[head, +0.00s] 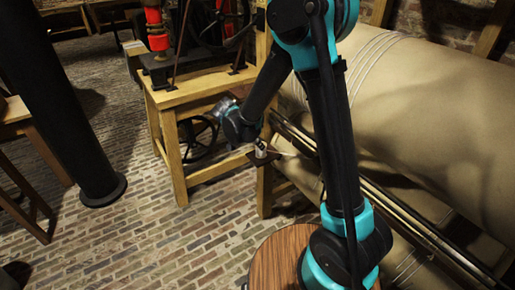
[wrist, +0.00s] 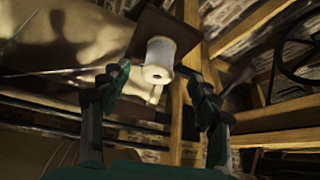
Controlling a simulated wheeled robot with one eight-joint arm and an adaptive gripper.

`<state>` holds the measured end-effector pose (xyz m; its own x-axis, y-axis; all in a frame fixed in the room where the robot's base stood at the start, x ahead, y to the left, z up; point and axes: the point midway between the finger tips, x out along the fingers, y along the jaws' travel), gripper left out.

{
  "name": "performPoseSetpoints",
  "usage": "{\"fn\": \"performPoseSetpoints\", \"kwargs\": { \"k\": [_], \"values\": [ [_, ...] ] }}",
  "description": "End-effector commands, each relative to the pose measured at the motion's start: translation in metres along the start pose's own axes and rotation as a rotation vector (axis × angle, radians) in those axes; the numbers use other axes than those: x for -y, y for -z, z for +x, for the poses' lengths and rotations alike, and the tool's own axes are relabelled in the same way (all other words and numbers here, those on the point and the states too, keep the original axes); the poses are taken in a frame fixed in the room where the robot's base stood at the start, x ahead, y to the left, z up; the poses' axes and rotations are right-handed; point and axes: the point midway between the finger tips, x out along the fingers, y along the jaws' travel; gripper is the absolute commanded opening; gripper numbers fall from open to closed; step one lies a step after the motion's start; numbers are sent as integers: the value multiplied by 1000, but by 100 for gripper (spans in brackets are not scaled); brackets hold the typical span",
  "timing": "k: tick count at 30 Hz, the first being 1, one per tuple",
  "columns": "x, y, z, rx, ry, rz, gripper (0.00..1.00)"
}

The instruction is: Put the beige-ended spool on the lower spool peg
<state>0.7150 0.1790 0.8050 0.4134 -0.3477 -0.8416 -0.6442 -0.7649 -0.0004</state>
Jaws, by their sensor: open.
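Whether that end is beige is hard to tell. A short pale peg-like piece (wrist: 155,95) shows just below it. In the head view the small whitish spool (head: 261,146) stands on the dark plate (head: 263,160) by a wooden post. My gripper (wrist: 158,80) is open, one finger on each side of the spool's line, with nothing held. In the head view its fingers cannot be made out clearly.
A wooden stand (head: 187,92) with red and black machinery and a spoked wheel (head: 197,138) is beside the post. A large beige roll (head: 430,110) and dark rails lie to the right. A black column (head: 70,95) stands left. The brick floor (head: 150,235) between is clear.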

Motion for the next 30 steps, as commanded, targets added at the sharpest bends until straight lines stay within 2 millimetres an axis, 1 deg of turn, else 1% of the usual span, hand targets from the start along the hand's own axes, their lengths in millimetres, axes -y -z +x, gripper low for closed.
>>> {"fn": "performPoseSetpoints", "kwargs": {
  "k": [1, 4, 6, 10, 15, 30],
  "values": [
    [0, 0, -10, 0, 0, -1, 62],
    [0, 0, -26, 0, 1, -2, 62],
    [0, 0, -35, 0, 1, -1, 62],
    [0, 0, -46, 0, 1, 0, 62],
    [0, 0, -50, 0, 0, 0, 62],
    [0, 0, -50, 0, 0, 1, 62]
  ]
}}
